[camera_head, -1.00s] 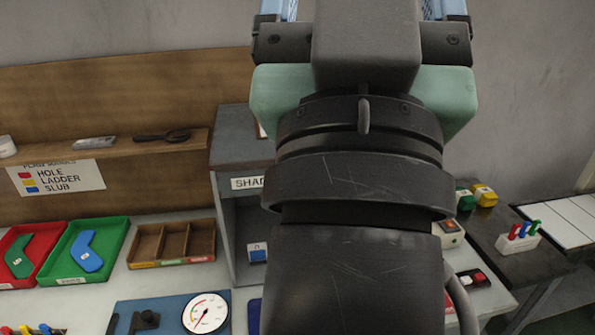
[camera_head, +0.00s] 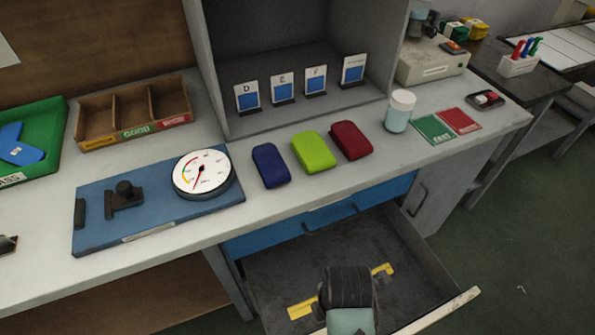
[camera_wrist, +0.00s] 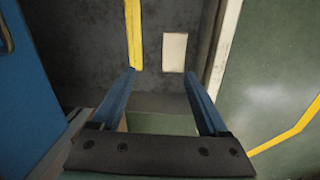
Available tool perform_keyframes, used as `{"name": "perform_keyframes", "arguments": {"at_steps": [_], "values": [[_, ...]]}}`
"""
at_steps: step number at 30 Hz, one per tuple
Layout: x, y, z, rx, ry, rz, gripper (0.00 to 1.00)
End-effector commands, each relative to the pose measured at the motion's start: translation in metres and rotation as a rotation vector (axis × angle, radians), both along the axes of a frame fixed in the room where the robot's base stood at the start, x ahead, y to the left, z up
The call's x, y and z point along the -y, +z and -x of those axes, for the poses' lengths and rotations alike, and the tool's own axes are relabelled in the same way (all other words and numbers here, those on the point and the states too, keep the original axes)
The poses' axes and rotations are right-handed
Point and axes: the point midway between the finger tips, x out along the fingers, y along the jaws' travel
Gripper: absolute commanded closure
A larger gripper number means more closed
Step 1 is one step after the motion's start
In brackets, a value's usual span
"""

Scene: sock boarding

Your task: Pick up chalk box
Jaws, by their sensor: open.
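A pale cream rectangular thing (camera_wrist: 174,52) lies in the open drawer (camera_wrist: 88,45). It may be the chalk box, but I can read no label on it. My gripper (camera_wrist: 160,72) is open, its two blue fingers spread and pointing into the drawer, with nothing held between the tips. The pale thing appears beyond the tips, towards the right finger. In the head view my wrist hangs over the drawer (camera_head: 275,278) and hides part of its inside; the pale thing does not show there.
A yellow strip (camera_wrist: 133,35) lies beside the pale thing. The drawer's light edge (camera_head: 442,311) stands close to my wrist. The grey counter (camera_head: 225,244) above holds blue, green and red cases (camera_head: 313,152), a dial gauge (camera_head: 201,174) and a white-lidded jar (camera_head: 400,110).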

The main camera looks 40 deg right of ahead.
Motion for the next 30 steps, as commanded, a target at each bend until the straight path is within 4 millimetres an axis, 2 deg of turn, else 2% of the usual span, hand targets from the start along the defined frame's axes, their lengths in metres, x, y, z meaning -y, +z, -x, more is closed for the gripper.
{"name": "perform_keyframes", "arguments": {"at_steps": [1, 3, 6, 15, 23, 30], "values": [[-0.003, -0.017, 0.013, -0.037, 0.021, -0.021, 0.22], [-0.006, -0.025, 0.023, -0.066, 0.044, -0.040, 0.22], [-0.007, -0.037, 0.027, -0.080, 0.055, -0.050, 0.22], [-0.007, -0.090, 0.026, -0.077, 0.055, -0.048, 0.22], [-0.006, -0.109, 0.025, -0.075, 0.055, -0.046, 0.22], [-0.003, -0.145, 0.023, -0.075, 0.055, -0.046, 0.22]]}}
